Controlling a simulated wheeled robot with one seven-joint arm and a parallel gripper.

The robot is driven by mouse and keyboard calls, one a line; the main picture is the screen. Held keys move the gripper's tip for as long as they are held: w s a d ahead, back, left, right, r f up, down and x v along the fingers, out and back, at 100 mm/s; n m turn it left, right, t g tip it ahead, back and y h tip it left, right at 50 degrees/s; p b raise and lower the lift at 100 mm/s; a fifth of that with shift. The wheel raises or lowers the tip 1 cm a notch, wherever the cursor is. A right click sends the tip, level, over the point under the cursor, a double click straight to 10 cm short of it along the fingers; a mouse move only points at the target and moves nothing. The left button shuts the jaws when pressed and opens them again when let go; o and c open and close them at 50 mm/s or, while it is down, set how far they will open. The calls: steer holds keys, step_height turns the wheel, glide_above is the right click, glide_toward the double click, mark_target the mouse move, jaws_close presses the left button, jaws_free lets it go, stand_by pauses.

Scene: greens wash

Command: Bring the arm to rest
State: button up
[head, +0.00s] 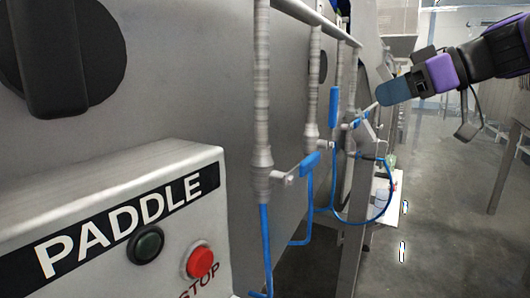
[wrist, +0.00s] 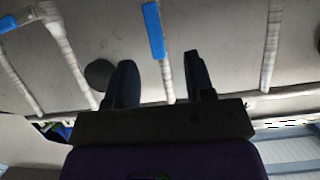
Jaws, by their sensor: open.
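My gripper (head: 388,93) is at the upper right of the head view, at the end of my purple and black arm. Its blue-grey fingertips point left toward the pipes and blue-handled valves on the machine's side. In the wrist view my gripper (wrist: 160,75) shows two dark fingers spread apart with nothing held between them. A wrapped pipe (wrist: 165,60) with a blue handle (wrist: 154,30) appears beyond the gap between the fingers. I cannot tell from these views whether a fingertip touches a pipe or valve.
A steel machine wall (head: 190,60) fills the left, with a PADDLE control box (head: 110,205) in front. It carries a black button (head: 146,245) and a red stop button (head: 200,262). A near pipe (head: 262,100) has a blue valve handle (head: 310,164). Open floor (head: 450,230) lies at right.

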steer(key=s+d+f+m+g+h, duration=0.2)
steer(key=s+d+f+m+h, duration=0.2)
steer(key=s+f+m+h, duration=0.6)
steer(key=s+f, duration=0.5)
steer(key=shift+s+f, duration=0.25)
steer(key=shift+f, duration=0.05)
steer(key=shift+w+a, duration=0.1)
